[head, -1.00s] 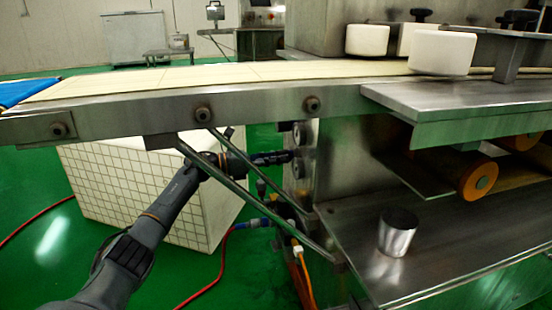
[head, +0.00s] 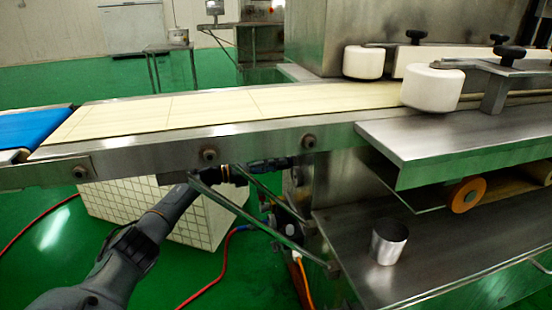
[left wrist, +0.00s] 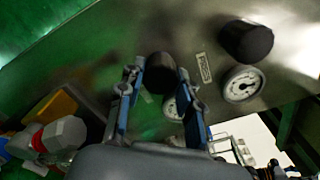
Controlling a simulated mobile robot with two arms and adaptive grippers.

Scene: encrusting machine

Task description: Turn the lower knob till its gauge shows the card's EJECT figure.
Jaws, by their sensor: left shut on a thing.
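In the left wrist view a dark round lower knob (left wrist: 160,73) sits between the two blue-padded fingers of my left gripper (left wrist: 157,88), which is shut on it. The lower gauge (left wrist: 173,107) beside that knob is mostly hidden by a finger, and its reading cannot be told. A second dark knob (left wrist: 246,40) and its white-faced gauge (left wrist: 243,83) are to the right, clear of the fingers. In the head view my left gripper (head: 284,163) reaches the machine's side under the conveyor. No readable card shows. My right gripper is not in view.
The conveyor (head: 230,110) runs above my left arm, with a slanted brace (head: 245,212) close by. A small label plate (left wrist: 203,67) is between the knobs. A metal cup (head: 389,241) stands on the lower shelf. Cables and connectors (left wrist: 50,140) are near the gripper.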

